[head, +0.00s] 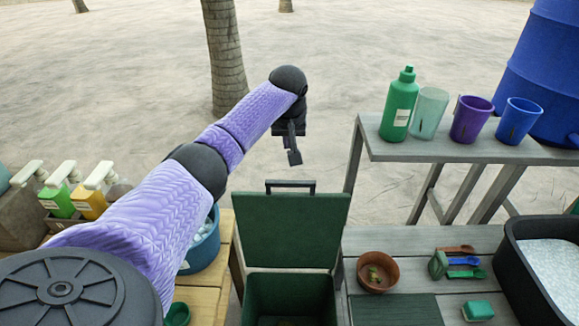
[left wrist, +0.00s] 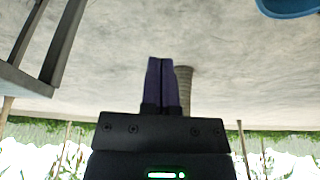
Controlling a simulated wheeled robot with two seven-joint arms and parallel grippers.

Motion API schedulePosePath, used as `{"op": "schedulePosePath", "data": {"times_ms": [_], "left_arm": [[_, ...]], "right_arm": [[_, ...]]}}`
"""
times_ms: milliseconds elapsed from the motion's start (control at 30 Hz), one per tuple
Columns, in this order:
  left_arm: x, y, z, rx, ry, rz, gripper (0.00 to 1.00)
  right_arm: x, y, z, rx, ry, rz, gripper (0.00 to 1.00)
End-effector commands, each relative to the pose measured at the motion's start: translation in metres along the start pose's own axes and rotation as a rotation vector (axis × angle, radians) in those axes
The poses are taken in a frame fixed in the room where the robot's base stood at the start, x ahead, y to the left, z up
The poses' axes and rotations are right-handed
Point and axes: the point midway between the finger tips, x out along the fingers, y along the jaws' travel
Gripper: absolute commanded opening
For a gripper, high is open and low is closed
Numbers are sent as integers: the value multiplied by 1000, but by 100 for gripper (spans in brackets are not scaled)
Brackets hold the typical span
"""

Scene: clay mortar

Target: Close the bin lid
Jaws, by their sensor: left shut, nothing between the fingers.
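The bin (head: 290,292) is dark green and stands low between two tables in the head view. Its lid (head: 291,230) stands open, raised upright at the back, with a black handle (head: 290,184) on its top edge. My left gripper (head: 293,157) hangs above and behind the lid's handle, apart from it. In the left wrist view its fingers (left wrist: 161,84) are together with nothing between them. The bin is not visible in the left wrist view. My right gripper is in neither view.
A wooden table with a blue bucket (head: 205,245) is at left. A grey table at right holds a brown pot (head: 377,271), small tools (head: 459,263) and a black tub (head: 508,262). A raised shelf (head: 430,148) carries a green bottle (head: 399,105) and cups. Open sand lies behind.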

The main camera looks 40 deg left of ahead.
Motion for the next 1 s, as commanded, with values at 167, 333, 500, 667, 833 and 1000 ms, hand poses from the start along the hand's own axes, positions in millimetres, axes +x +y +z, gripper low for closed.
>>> {"op": "schedulePosePath", "data": {"times_ms": [167,333,500,667,833,1000], "left_arm": [[32,0,2,-3,-3,-1,0],[70,1,2,-1,-1,1,0],[98,2,3,1,1,1,0],[90,0,4,4,8,-2,0],[85,0,21,8,4,-1,0],[83,0,34,6,4,-1,0]], "right_arm": [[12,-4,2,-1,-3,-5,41],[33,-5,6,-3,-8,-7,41],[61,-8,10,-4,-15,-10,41],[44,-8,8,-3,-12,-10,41],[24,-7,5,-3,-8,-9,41],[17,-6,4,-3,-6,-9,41]]}}
